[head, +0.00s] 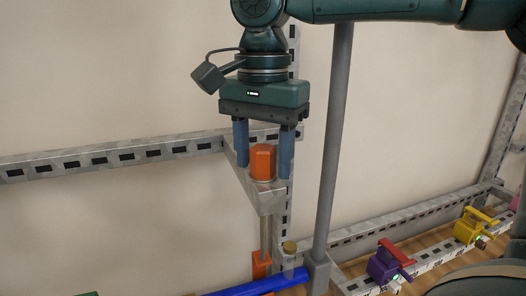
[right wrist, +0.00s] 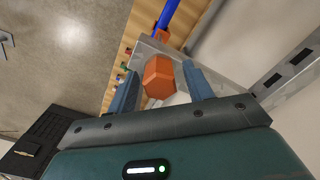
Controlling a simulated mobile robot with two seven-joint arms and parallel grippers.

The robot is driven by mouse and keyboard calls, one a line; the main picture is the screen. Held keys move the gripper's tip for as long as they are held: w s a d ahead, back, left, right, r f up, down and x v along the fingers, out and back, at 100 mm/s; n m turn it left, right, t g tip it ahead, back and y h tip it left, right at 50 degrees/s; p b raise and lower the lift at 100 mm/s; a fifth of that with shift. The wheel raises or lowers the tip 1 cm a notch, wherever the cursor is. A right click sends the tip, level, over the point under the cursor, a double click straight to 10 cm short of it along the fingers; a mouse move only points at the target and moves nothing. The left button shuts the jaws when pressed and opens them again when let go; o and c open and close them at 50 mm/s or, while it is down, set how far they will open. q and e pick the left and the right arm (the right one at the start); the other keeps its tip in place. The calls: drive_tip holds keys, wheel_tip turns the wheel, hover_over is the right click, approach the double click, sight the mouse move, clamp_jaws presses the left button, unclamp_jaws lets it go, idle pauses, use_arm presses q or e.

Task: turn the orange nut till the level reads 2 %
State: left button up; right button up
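The orange hexagonal nut (head: 262,161) stands upright on a grey metal bracket (head: 270,200) fixed to the frame. My right gripper (head: 264,171) points down over it, with one blue finger on each side. In the right wrist view the nut (right wrist: 158,78) lies between the spread fingers (right wrist: 160,84), with gaps on both sides, so the gripper is open and not holding it. A thin rod (head: 265,236) runs down below the bracket to an orange part (head: 261,266). No readable level figure shows. My left gripper is out of view.
A grey vertical post (head: 333,140) stands just right of the gripper. A blue pipe (head: 262,284) runs along the bottom. Purple (head: 383,266) and yellow (head: 467,230) clamps with handles sit on the lower right rail. A slotted rail (head: 110,159) crosses the left wall.

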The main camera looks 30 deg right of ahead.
drive_tip(key=c, duration=0.9)
drive_tip(key=n, duration=0.4)
drive_tip(key=shift+n, duration=0.4)
drive_tip(key=n, duration=1.2)
drive_tip(key=shift+n, duration=0.4)
drive_tip(key=n, duration=0.5)
drive_tip(key=shift+r+n, duration=0.1)
drive_tip(key=shift+n, duration=0.6)
